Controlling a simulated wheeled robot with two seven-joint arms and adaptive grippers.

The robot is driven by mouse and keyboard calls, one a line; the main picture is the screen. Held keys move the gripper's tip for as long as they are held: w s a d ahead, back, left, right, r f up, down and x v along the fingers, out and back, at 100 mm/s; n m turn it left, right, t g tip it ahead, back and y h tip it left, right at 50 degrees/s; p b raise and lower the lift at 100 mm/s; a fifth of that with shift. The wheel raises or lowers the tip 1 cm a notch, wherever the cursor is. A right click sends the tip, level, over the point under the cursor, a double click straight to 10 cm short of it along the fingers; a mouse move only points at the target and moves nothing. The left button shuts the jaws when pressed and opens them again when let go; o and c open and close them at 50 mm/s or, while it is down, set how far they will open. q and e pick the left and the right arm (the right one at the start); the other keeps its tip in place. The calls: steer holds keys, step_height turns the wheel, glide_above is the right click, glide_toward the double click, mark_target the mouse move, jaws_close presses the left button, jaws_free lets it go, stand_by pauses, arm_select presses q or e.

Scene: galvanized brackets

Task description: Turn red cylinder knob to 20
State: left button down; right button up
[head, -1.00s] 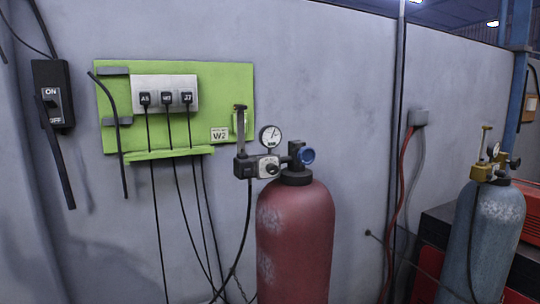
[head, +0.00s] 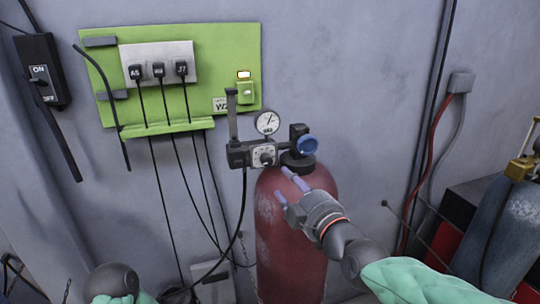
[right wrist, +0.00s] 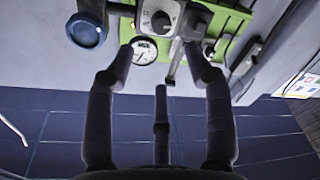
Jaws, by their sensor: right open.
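The red cylinder (head: 285,245) stands upright near the wall with a regulator on top. The regulator's round dial knob (head: 264,157) faces out below a white pressure gauge (head: 267,123); its setting is too small to read. A blue valve wheel (head: 307,145) sits to the right. My right gripper (head: 284,181) is open and empty, in front of the cylinder's top and just below the regulator. In the right wrist view the knob (right wrist: 162,19) shows beyond the spread fingertips (right wrist: 162,62), apart from them. The left gripper is not in view; only part of my left arm shows.
A green panel (head: 235,60) with several plugged black cables hangs on the wall behind. A black ON switch box (head: 38,72) is at far left. A blue-grey cylinder (head: 505,230) stands at right. A black hose hangs down from the regulator.

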mark_target(269, 162)
steer(key=p+x, duration=0.1)
steer(key=x, duration=0.9)
steer(key=shift+w+a+p, duration=0.25)
steer(key=shift+p, duration=0.1)
jaws_close()
